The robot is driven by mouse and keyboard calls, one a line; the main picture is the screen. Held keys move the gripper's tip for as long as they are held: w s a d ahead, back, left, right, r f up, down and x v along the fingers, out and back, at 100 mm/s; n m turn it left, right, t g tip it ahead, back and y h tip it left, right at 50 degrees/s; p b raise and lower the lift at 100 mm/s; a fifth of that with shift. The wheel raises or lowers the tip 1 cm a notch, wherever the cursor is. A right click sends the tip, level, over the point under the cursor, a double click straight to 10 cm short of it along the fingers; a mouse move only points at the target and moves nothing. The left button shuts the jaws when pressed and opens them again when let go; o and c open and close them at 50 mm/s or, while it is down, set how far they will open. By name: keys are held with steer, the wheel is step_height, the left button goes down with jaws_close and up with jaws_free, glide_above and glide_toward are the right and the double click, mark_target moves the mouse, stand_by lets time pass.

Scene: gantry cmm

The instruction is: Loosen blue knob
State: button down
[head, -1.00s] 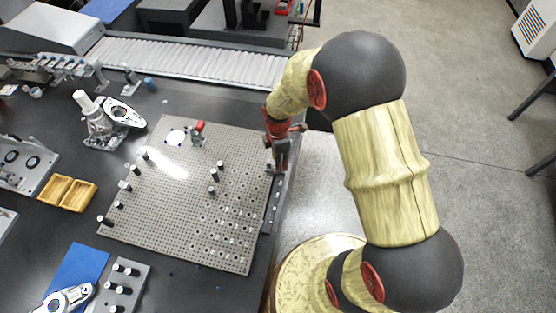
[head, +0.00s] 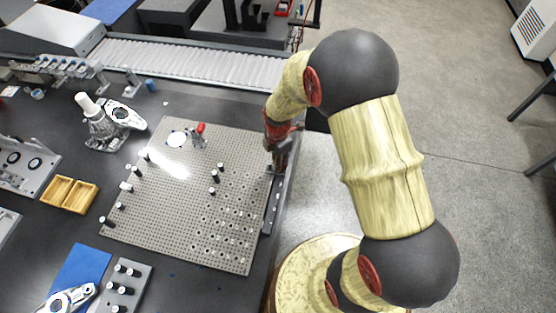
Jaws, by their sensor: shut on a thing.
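My gripper (head: 275,171) points down at the right edge of the perforated grey fixture plate (head: 235,150). It is shut on a small fitting at that edge. The fingers and wrist hide most of this fitting, and I see no blue on it, so I cannot tell whether it is the blue knob. A small blue cap (head: 151,85) shows at the upper left beside a metal bracket, well apart from my gripper.
Yellow trays (head: 68,194) lie to the left. A roller conveyor (head: 190,62) runs behind.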

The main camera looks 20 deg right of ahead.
steer(key=shift+n+p, duration=0.4)
steer(key=shift+n, duration=0.8)
steer(key=c, duration=1.7)
jaws_free()
steer(key=shift+o, duration=0.2)
steer(key=shift+r, duration=0.1)
step_height(320, 180, up, 12)
